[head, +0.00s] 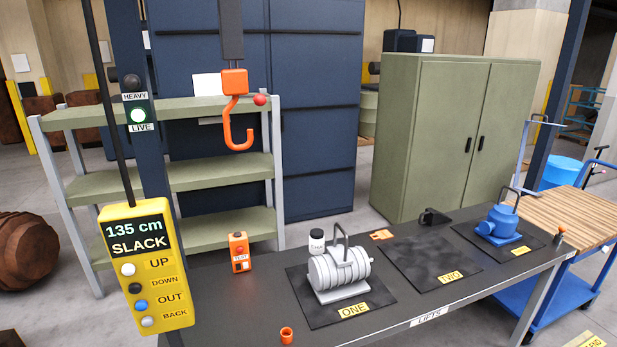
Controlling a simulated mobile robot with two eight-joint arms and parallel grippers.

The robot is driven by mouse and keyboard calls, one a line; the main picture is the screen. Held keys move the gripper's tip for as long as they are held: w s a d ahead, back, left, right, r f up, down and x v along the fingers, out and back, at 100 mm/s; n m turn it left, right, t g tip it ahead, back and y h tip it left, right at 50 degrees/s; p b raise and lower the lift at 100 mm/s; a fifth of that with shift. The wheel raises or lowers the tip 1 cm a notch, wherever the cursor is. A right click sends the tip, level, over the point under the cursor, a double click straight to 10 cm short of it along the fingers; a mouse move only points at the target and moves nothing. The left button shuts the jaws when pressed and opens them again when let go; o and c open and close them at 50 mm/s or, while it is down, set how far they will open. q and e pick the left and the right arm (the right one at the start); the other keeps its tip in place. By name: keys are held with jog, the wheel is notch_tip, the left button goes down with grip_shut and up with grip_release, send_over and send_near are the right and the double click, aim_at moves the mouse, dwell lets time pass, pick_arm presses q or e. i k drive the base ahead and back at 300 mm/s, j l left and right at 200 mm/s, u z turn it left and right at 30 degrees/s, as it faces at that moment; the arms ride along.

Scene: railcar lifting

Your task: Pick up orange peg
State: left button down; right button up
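Several small orange things are in the head view. An upright orange peg-like piece (560,235) with a darker top stands at the far right corner of the dark table. A short orange cylinder (287,335) with a dark opening at its top stands at the table's near edge. A flat orange piece (381,235) lies behind the mats. I cannot tell for certain which is the orange peg; the upright piece looks most like one. Neither of my grippers is in view.
The dark table (405,305) carries a grey ribbed machine (338,272) on mat ONE, a black bracket (434,217) by mat TWO, and a blue pump (499,222). An orange hook (237,125) hangs above. A yellow pendant (146,270) hangs at the left.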

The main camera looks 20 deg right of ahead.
aim_at(562, 229)
jog(key=z, duration=2.3)
jog(key=i+l+z, duration=0.25)
jog(key=i, duration=0.15)
jog(key=i+z, duration=0.25)
jog(key=i, duration=0.15)
jog(key=i+z, duration=0.15)
jog(key=i, duration=1.45)
jog(key=i+u, duration=0.3)
jog(key=i, duration=0.15)
jog(key=i+l+u, duration=0.1)
jog(key=i+u, duration=0.2)
jog(key=i, duration=0.2)
jog(key=i+l+u, duration=0.3)
jog(key=i, duration=0.15)
jog(key=i+u, duration=0.45)
jog(key=i+l+u, duration=0.2)
jog(key=i+u, duration=0.2)
